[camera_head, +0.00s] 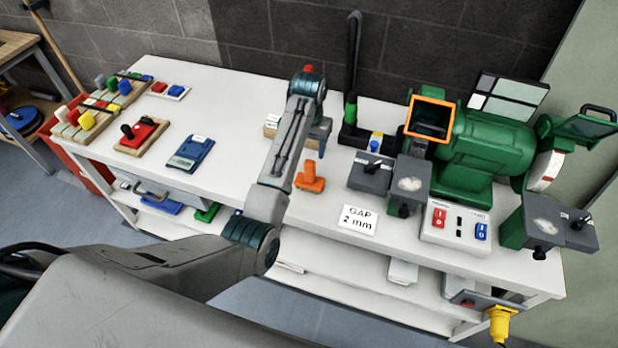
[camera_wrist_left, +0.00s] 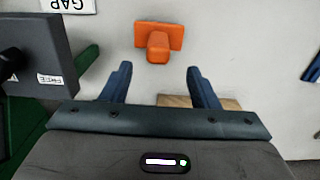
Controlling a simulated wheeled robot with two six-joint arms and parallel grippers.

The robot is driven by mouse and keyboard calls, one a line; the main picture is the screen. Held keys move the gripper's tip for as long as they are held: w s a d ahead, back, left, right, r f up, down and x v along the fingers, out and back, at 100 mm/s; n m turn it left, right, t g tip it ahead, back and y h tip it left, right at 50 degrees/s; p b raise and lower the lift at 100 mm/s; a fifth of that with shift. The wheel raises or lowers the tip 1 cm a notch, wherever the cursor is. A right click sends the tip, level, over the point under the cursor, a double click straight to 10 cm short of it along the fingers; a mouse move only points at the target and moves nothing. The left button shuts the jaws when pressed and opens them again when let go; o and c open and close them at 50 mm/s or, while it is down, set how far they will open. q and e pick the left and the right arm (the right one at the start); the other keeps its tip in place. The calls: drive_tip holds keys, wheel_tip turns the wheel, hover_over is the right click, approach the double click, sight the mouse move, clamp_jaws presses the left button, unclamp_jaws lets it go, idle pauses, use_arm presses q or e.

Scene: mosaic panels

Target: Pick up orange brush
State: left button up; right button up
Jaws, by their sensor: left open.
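The orange brush (camera_head: 309,179) stands on the white table near its front edge, left of the "GAP 2 mm" card. It has a flat base with an upright handle. In the left wrist view the brush (camera_wrist_left: 158,40) lies ahead of the fingertips, roughly centred between them and apart from them. My left gripper (camera_head: 322,138) is behind the brush in the head view, partly hidden by its own arm. In the left wrist view my left gripper (camera_wrist_left: 158,72) is open, with two blue fingers and nothing between them. My right gripper is not in view.
The white card (camera_head: 358,219) lies right of the brush. A green bench grinder (camera_head: 485,145) with grey rests (camera_head: 370,174) stands at the right. A blue device (camera_head: 191,152) and wooden boards with coloured pieces lie left. A wooden block (camera_head: 271,125) sits behind my arm.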

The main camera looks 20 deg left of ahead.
sight(309, 161)
use_arm(q)
wheel_tip(309, 161, down, 5)
drive_tip(key=shift+s+f+p, duration=0.1)
drive_tip(key=shift+p, duration=0.6)
drive_tip(key=shift+f+p, duration=0.25)
drive_tip(key=shift+p, duration=0.05)
wheel_tip(309, 161, down, 4)
drive_tip(key=shift+d+r+p, duration=0.1)
drive_tip(key=shift+r+p, duration=0.15)
drive_tip(key=shift+p, duration=0.55)
drive_tip(key=shift+f, duration=0.65)
drive_tip(key=c, duration=1)
drive_tip(key=shift+c, duration=0.6)
drive_tip(key=shift+r, duration=0.1)
